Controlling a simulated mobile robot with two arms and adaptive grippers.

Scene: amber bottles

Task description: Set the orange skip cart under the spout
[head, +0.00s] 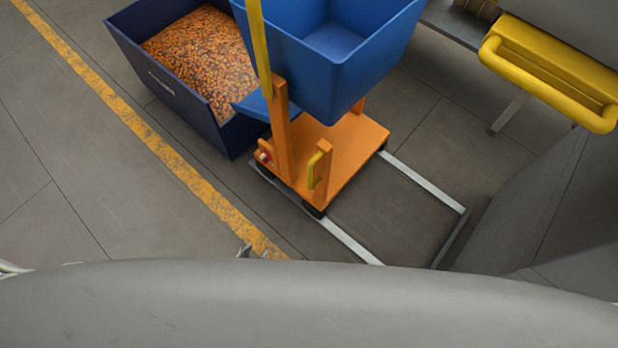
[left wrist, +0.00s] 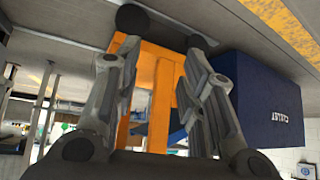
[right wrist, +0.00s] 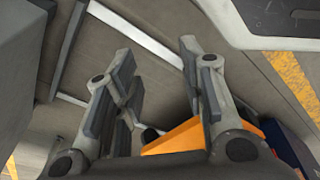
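The orange skip cart (head: 350,150) stands on the floor with a blue skip (head: 335,75) above its flat base. It has orange posts and a short yellow handle (head: 314,168) on its near side. Only a small tip of my left gripper (head: 247,252) shows past a grey surface at the bottom. In the left wrist view my left gripper (left wrist: 166,65) is open, with the cart's orange frame (left wrist: 140,85) beyond its spread fingers. My right gripper (right wrist: 155,55) is open and empty above the floor; the cart's orange edge (right wrist: 178,137) shows low there. I cannot clearly make out a spout.
A dark blue bin (head: 175,95) full of orange-brown granules stands left of the cart. A metal floor frame (head: 430,185) lies around and right of the cart's base. A yellow rail (head: 540,80) juts from a grey unit at right. The floor past a yellow stripe (head: 130,115) is clear.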

